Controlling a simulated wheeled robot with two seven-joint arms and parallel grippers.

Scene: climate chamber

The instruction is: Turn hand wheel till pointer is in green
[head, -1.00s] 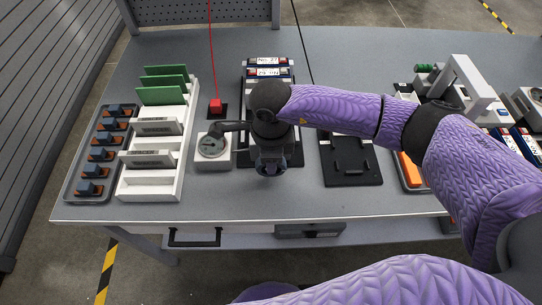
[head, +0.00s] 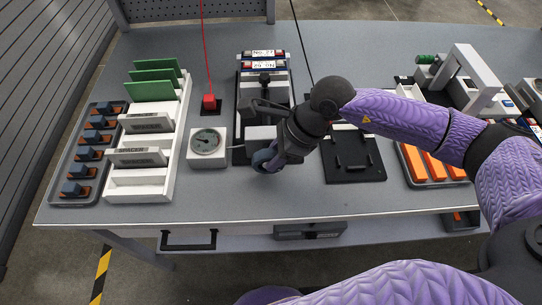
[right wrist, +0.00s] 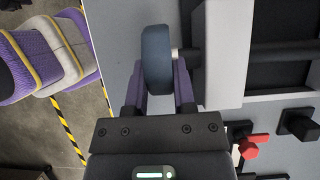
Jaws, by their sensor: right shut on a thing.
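The hand wheel (head: 262,158) is a blue-grey disc on the front of a light grey block (head: 259,137). In the right wrist view the wheel (right wrist: 156,58) sits on a short shaft beside the block (right wrist: 221,55). My right gripper (head: 274,160) is shut on the wheel, with a finger on each side of it in the wrist view (right wrist: 158,84). The round gauge (head: 205,141) is on a white box just left of the wheel. Its dark pointer and any green band are too small to read. My left gripper is out of view.
A white rack (head: 145,187) with green boards and grey spacers stands left of the gauge. A red block (head: 209,102) with a red cord is behind it. A black fixture (head: 354,160) lies right of my gripper. The front table strip is clear.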

